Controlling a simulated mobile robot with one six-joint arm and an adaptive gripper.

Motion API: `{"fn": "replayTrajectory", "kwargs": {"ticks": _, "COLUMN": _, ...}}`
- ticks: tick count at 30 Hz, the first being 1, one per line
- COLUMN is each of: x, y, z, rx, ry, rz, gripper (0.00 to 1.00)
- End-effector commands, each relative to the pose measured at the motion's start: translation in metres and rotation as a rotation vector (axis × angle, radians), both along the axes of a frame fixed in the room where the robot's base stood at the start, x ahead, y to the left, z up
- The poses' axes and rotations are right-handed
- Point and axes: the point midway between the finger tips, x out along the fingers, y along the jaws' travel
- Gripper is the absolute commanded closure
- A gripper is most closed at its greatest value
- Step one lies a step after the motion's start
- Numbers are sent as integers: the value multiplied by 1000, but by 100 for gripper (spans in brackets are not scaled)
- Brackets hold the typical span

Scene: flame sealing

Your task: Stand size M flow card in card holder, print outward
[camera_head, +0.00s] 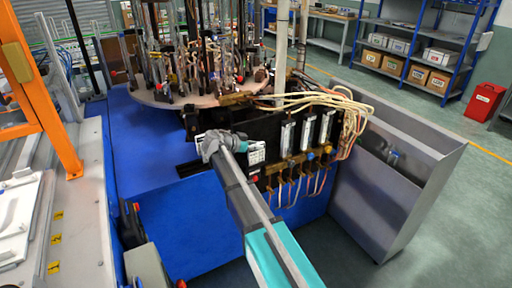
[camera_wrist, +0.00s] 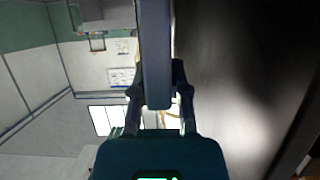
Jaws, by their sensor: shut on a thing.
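My gripper (camera_head: 220,145) is at the front of the machine, at the left end of its black panel. A small white card with dark print (camera_head: 256,153) shows just right of my wrist, upright; its size letter is too small to read, and I cannot tell whether it is held or stands on the panel. In the wrist view my gripper's fingers (camera_wrist: 158,97) are closed in on either side of a long grey-blue slab (camera_wrist: 156,50), which I cannot identify. What the fingers grip is unclear. I cannot make out the card holder.
Gas tubes and flow meters (camera_head: 307,131) line the black panel right of my gripper. The turntable (camera_head: 190,96) with glassware stands above. A grey metal bin (camera_head: 385,195) is at right. A white bench (camera_head: 80,225) and orange post (camera_head: 45,90) are at left.

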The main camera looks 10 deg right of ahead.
Motion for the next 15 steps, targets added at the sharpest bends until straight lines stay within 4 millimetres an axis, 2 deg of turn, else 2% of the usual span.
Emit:
{"fn": "replayTrajectory", "kwargs": {"ticks": 6, "x": 0, "y": -1, "z": -4, "rx": 0, "ry": 0, "rz": -1, "gripper": 100}}
{"fn": "replayTrajectory", "kwargs": {"ticks": 7, "x": 0, "y": -1, "z": -4, "rx": 0, "ry": 0, "rz": -1, "gripper": 76}}
{"fn": "replayTrajectory", "kwargs": {"ticks": 9, "x": 0, "y": -1, "z": -3, "rx": 0, "ry": 0, "rz": -1, "gripper": 63}}
{"fn": "replayTrajectory", "kwargs": {"ticks": 12, "x": 0, "y": -1, "z": -3, "rx": 0, "ry": 0, "rz": -1, "gripper": 45}}
{"fn": "replayTrajectory", "kwargs": {"ticks": 15, "x": 0, "y": -1, "z": -3, "rx": 0, "ry": 0, "rz": -1, "gripper": 44}}
